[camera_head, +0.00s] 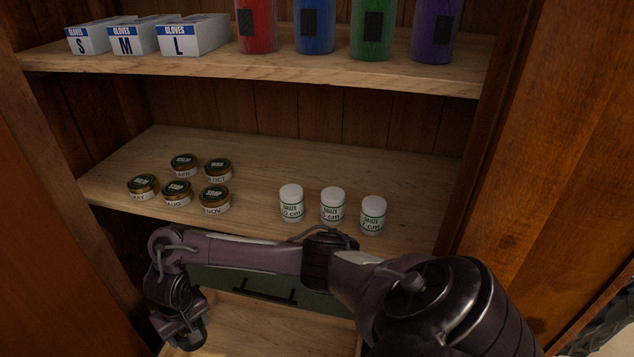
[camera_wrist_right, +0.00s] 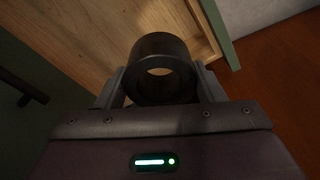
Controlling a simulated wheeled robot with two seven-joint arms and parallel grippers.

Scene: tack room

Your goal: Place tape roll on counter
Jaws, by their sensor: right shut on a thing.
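The tape roll (camera_wrist_right: 160,70) is a thick black ring in the right wrist view. It sits between the two fingers of my right gripper (camera_wrist_right: 162,84), which is shut on it. The roll is above an open wooden drawer, and wood shows through its hole. In the head view my right arm reaches in from the lower right, and its gripper (camera_head: 188,335) points down at the lower left over the drawer. The roll is hard to make out there. My left gripper is in neither view. I cannot make out a counter in these views.
The open drawer (camera_head: 268,328) is below a shelf (camera_head: 250,160) with several dark-lidded jars (camera_head: 177,193) and three white gauze jars (camera_head: 332,206). Wooden cabinet sides (camera_head: 545,150) stand close at both sides.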

